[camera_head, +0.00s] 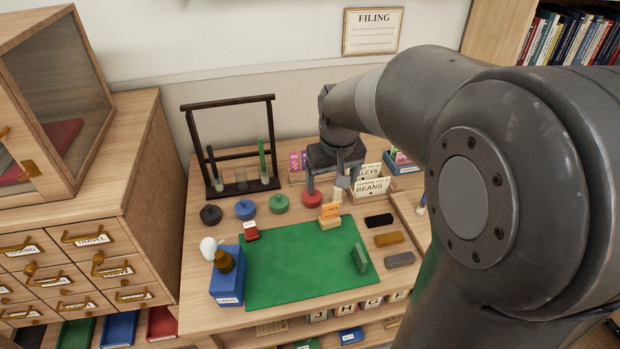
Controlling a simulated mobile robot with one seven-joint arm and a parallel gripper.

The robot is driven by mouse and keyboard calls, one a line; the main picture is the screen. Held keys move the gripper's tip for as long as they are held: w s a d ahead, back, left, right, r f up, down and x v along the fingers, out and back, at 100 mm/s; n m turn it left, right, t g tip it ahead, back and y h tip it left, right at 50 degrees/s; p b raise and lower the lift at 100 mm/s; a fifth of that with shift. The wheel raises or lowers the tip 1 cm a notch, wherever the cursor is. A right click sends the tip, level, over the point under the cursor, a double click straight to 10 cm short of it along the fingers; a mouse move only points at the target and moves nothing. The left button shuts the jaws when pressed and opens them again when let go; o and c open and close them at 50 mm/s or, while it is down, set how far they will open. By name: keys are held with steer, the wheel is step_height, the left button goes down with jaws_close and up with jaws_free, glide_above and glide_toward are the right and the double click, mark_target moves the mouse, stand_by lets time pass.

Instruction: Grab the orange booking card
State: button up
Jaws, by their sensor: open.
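An orange card (330,211) stands upright in a small wooden holder (330,223) at the back right edge of the green mat (290,270). Its print is too small to read surely. My gripper (330,190) points down, open, above and just behind the card, near the red round stamp. A gap between the fingertips and the card is hard to judge from this view. Nothing shows between the fingers except the scene behind.
Round-knobbed stamps in black, blue, green and red (312,199) line the back. A dark rack (231,150) stands at back left. A blue box (227,284) sits at the mat's left; the mat's middle is mostly clear.

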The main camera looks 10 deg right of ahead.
mark_target(330, 218)
steer(key=w+d+f, duration=0.1)
steer(key=w+f, duration=0.2)
steer(key=f, duration=0.1)
steer(key=w+d+f+g, duration=0.1)
steer(key=w+f, duration=0.3)
steer(key=f, duration=0.1)
steer(key=w+d+f+g, duration=0.1)
steer(key=w+f, duration=0.2)
steer(key=f, duration=0.2)
steer(key=shift+w+d+f, duration=0.25)
steer(key=shift+w+d, duration=0.1)
step_height(330, 218, down, 11)
steer(key=shift+w+f, duration=0.1)
steer(key=shift+w, duration=0.05)
steer(key=c, duration=1.1)
steer(key=shift+r, duration=0.25)
